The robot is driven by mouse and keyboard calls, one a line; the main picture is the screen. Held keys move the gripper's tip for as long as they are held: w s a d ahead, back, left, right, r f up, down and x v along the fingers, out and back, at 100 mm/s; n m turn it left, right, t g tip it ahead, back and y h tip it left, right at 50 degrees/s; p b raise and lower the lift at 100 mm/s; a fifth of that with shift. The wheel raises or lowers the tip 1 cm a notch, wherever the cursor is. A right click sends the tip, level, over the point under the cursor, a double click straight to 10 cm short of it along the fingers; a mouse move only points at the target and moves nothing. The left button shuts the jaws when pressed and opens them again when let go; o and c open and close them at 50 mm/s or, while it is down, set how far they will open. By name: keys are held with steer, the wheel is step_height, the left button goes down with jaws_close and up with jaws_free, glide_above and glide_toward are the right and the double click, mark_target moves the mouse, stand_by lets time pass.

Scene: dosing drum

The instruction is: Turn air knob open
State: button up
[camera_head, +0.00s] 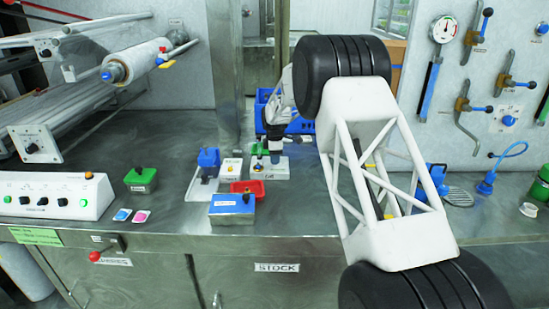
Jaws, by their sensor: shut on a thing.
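My gripper (275,158) points down at the back middle of the steel counter, small and dark in this view. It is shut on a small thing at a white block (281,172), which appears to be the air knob. The fingers hide most of that thing, so its turn angle cannot be read. Just left of the fingers on the same block stand a green part (259,149) and a small dark-and-orange knob (258,165).
Left of the gripper stand a blue clamp-like part (208,160), a red tray (247,188) and a blue-topped box (232,204). A blue crate (263,110) is behind. A green box (141,179) and a white control box (52,196) sit left. Valves hang on the right wall.

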stand_by(0.4)
steer(key=o, duration=0.9)
steer(key=shift+r, duration=0.15)
steer(key=shift+s+r, duration=0.1)
steer(key=shift+r, duration=3.65)
steer(key=shift+d+r, duration=0.1)
